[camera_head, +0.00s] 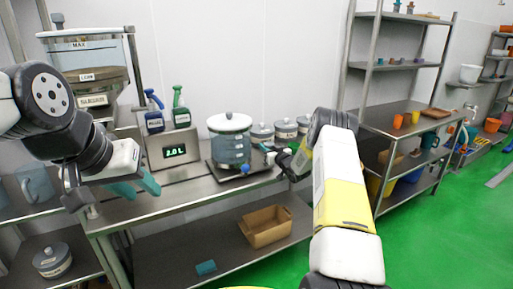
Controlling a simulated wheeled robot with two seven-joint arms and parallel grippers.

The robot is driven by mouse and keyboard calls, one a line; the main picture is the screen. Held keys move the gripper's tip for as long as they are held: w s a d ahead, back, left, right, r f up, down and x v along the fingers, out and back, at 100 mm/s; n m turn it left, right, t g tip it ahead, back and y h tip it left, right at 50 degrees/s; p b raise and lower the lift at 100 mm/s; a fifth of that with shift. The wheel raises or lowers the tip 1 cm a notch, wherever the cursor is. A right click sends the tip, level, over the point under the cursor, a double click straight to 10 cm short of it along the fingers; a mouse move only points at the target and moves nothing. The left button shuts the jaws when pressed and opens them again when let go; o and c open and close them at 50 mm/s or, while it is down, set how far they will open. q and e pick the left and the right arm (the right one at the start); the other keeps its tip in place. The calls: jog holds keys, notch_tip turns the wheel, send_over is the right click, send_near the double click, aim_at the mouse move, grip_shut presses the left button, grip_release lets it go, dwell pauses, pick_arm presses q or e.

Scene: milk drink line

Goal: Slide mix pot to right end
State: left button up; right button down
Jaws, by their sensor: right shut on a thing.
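The mix pot (228,150), a blue-grey see-through vessel with a pale lid and a round knob, stands upright on a dark plate on the steel bench (205,197), right of the display box. My right gripper (267,151) reaches in from the right and is shut at the pot's right side. It seems to hold the pot's handle, which is mostly hidden by the fingers.
Several lidded grey tins (285,128) line the back right of the bench. A brown crate (266,226) sits on the lower shelf. A steel rack (400,105) stands further right.

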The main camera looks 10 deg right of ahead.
jog(key=shift+d, duration=0.35)
jog(key=c, duration=1.2)
grip_release()
jog(key=shift+w, duration=0.1)
jog(key=v, duration=0.8)
